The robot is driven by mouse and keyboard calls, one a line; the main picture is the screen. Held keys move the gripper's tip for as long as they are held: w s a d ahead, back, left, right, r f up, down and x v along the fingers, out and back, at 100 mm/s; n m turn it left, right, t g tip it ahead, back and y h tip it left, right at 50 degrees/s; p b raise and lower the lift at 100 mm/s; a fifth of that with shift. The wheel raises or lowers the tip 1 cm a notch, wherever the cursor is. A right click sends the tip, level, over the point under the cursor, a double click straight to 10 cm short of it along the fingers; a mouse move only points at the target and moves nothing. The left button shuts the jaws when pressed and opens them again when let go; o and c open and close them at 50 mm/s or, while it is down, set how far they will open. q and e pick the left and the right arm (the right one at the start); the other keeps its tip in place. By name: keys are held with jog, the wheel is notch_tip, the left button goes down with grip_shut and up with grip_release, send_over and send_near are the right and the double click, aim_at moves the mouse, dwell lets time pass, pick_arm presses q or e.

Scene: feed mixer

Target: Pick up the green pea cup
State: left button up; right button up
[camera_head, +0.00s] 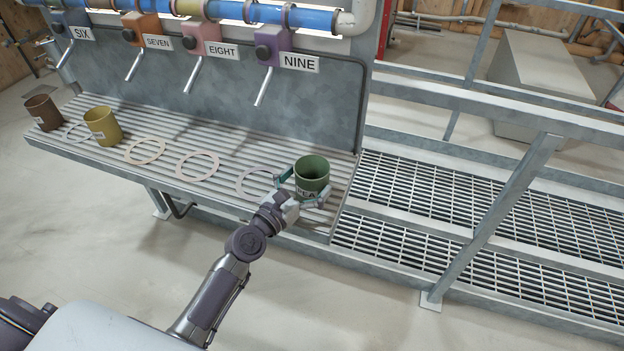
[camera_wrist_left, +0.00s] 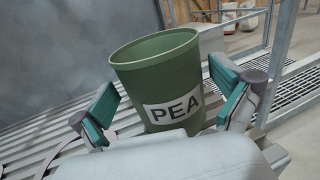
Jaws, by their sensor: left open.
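The green pea cup (camera_head: 312,171) stands upright at the right end of the ribbed shelf in the head view. In the left wrist view the cup (camera_wrist_left: 165,80) fills the middle, with its white PEA label facing the camera. My left gripper (camera_head: 305,190) is open, with one finger on each side of the cup. In the wrist view the gripper (camera_wrist_left: 163,105) shows its teal pads spread, with a gap visible between the left pad and the cup. The right pad is close to the cup; I cannot tell whether it touches. My right gripper is not in view.
A yellow cup (camera_head: 101,125) and a brown cup (camera_head: 43,112) stand at the shelf's left. Several flat rings lie along the ribbed shelf (camera_head: 226,188). Levers under the NINE sign (camera_head: 300,63) and its neighbours hang above. A metal railing (camera_head: 497,218) stands right of the shelf.

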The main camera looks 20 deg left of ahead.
pick_arm(q)
jog(key=x, duration=0.4)
jog(key=shift+d+r, duration=0.1)
jog(key=shift+r, duration=0.05)
jog(key=c, duration=1.1)
